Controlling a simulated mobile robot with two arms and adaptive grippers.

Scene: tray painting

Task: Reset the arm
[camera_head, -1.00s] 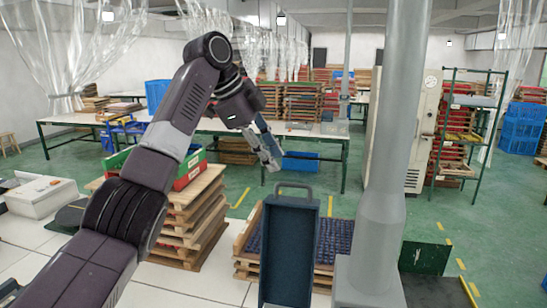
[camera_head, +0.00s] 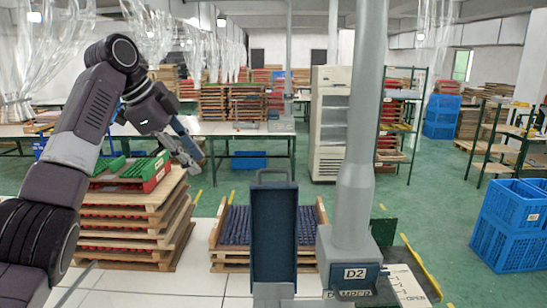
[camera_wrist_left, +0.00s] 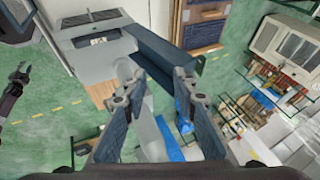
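My left arm comes in from the left in the head view, its elbow raised. Its gripper (camera_head: 190,155) hangs in the air above and right of the wooden tray stack (camera_head: 130,225). In the left wrist view, the two fingers of my left gripper (camera_wrist_left: 158,78) stand apart with nothing held between them. A dark gripper (camera_wrist_left: 20,76), apparently my right one, shows small at the left edge of that view. Its finger state is unclear, and the head view does not show it.
A dark blue upright holder (camera_head: 274,235) stands at front centre, beside a grey column (camera_head: 357,190) and the D2 machine. Green and red crates (camera_head: 145,172) top the tray stack. Blue crates (camera_head: 512,225) stand at right. Green floor between is open.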

